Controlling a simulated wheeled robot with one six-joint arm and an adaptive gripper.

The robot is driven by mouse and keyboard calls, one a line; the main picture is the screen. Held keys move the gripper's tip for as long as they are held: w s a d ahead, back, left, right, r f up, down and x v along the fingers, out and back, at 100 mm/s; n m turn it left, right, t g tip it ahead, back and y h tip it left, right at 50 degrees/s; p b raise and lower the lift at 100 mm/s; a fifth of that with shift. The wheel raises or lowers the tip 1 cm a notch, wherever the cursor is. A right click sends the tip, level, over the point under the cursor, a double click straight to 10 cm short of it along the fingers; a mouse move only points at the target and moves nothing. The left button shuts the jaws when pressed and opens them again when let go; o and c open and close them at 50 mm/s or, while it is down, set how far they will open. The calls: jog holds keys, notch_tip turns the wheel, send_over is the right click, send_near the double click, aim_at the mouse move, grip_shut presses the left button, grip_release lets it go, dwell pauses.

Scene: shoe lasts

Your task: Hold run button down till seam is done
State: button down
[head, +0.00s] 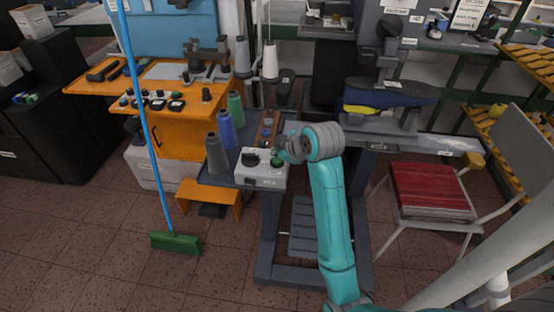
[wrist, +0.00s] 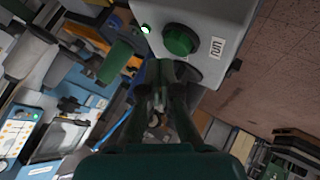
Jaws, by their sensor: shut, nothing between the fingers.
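The green run button (wrist: 180,40) sits on a light grey control box (wrist: 215,15), beside a label reading "run". A small green lamp (wrist: 145,29) glows next to it. The head view shows the box (head: 262,177) on the front of the sewing stand, with the button (head: 276,161) on its top right. My gripper (head: 283,152) is over the box at the button. In the wrist view its shut fingers (wrist: 165,72) are empty and end right by the button's edge. I cannot tell whether they touch or press it.
A black knob (head: 250,159) is on the box's left. Thread cones (head: 217,155) stand close left. An orange bench (head: 170,130) and a leaning broom (head: 175,242) are farther left. A chair with a red stack (head: 432,190) is right. Floor in front is clear.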

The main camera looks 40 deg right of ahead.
jog(key=shift+f, duration=0.15)
jog(key=shift+f, duration=0.25)
